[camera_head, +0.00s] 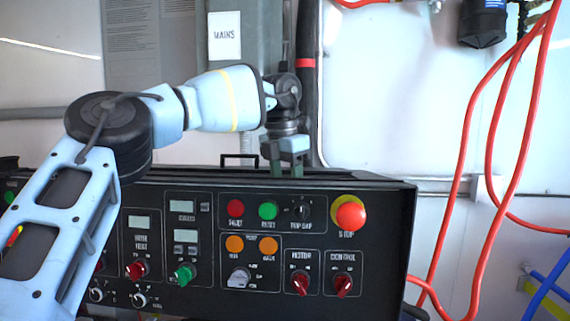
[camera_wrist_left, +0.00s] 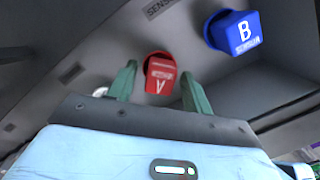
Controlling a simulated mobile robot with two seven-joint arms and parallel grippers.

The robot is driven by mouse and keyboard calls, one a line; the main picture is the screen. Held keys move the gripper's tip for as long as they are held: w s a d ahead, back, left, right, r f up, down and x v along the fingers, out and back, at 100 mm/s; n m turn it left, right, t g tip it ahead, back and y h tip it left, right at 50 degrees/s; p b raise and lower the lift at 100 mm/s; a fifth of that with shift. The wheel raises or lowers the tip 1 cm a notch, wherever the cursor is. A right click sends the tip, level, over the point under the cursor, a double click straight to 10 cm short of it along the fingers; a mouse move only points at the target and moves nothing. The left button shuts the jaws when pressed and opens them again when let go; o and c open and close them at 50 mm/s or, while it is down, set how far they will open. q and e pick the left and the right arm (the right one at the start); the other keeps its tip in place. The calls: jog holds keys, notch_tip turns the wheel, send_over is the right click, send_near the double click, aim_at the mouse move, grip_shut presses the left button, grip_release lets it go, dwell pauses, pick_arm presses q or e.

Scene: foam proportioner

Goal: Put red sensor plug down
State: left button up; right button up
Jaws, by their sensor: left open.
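The red sensor plug (camera_wrist_left: 160,73), marked A, shows in the left wrist view on a dark grey surface. My left gripper (camera_head: 287,170) is open, with its green fingertips on either side of the red plug in that picture. I see a gap between the plug and each finger; the plug's lower end is hidden. In the head view the gripper points down behind the top edge of the black control panel (camera_head: 160,210), and the red plug is hidden there. My right gripper is not in view.
A blue plug (camera_wrist_left: 234,32), marked B, stands to the right of the red one in the left wrist view. A black handle (camera_head: 239,160) rises from the panel top near my gripper. Red hoses (camera_head: 466,150) hang at the right. The wall stands behind.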

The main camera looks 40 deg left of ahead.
pick_arm(q)
jog(key=r, duration=0.7)
jog(key=shift+s, duration=0.4)
jog(key=r+p, duration=0.2)
jog(key=r, duration=0.1)
jog(key=r+p, duration=0.1)
jog(key=shift+s+r, duration=0.3)
jog(key=shift+r, duration=0.1)
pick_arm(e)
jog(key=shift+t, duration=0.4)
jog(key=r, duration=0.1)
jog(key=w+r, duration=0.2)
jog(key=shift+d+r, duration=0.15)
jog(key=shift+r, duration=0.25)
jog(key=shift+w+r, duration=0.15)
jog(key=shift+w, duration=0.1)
pick_arm(q)
jog(key=shift+f, duration=0.1)
